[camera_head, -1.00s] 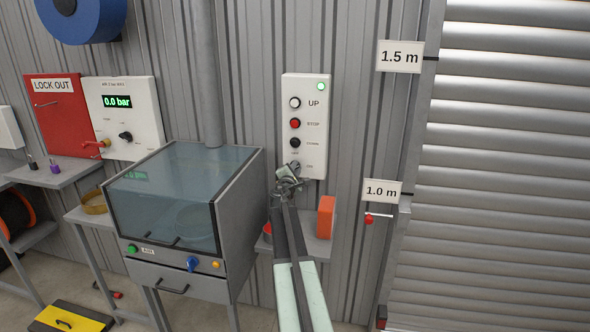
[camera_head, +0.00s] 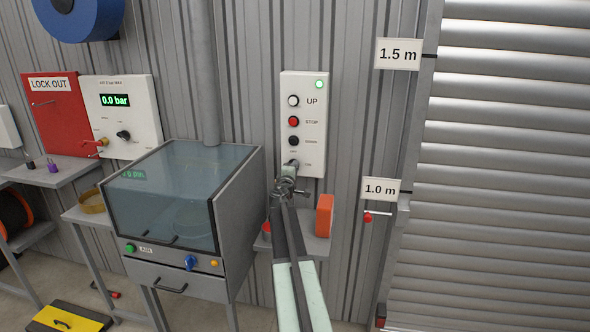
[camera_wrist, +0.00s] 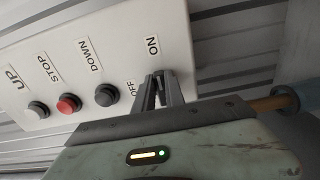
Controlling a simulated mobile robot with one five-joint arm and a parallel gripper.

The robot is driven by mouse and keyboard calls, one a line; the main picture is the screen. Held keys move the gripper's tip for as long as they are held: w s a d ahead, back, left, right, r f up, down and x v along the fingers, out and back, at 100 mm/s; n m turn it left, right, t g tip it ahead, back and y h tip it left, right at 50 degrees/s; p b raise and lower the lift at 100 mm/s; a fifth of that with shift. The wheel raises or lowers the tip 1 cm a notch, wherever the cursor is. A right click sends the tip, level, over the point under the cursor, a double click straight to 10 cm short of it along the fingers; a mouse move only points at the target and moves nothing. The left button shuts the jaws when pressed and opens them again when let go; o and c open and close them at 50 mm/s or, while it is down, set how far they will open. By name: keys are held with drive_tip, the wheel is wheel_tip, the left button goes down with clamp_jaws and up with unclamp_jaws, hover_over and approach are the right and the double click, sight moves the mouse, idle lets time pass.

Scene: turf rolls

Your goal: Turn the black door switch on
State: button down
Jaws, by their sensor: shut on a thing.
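The black door switch (camera_head: 293,162) is at the bottom of a white control panel (camera_head: 314,150) on the wall. My gripper (camera_head: 290,175) is right in front of it, its jaws shut on the switch. In the wrist view the two dark fingers (camera_wrist: 162,88) close around the switch and hide most of it. The ON label is above the fingertips there and the OFF label is to their left. The switch's exact angle is hard to tell. A green lamp glows at the panel's top right.
The panel also has a white UP button (camera_head: 293,101), a red STOP button (camera_head: 293,121) and a black DOWN button (camera_head: 293,141). A grey cabinet (camera_head: 238,205) stands left of my arm. An orange block (camera_head: 324,215) sits on a small shelf. A closed roller door (camera_head: 505,190) is at right.

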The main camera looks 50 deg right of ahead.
drive_tip(key=shift+s, duration=0.1)
idle(0.3)
drive_tip(key=c, duration=1.4)
unclamp_jaws()
drive_tip(key=v, duration=0.7)
drive_tip(key=shift+a, duration=0.35)
drive_tip(key=shift+s, duration=0.15)
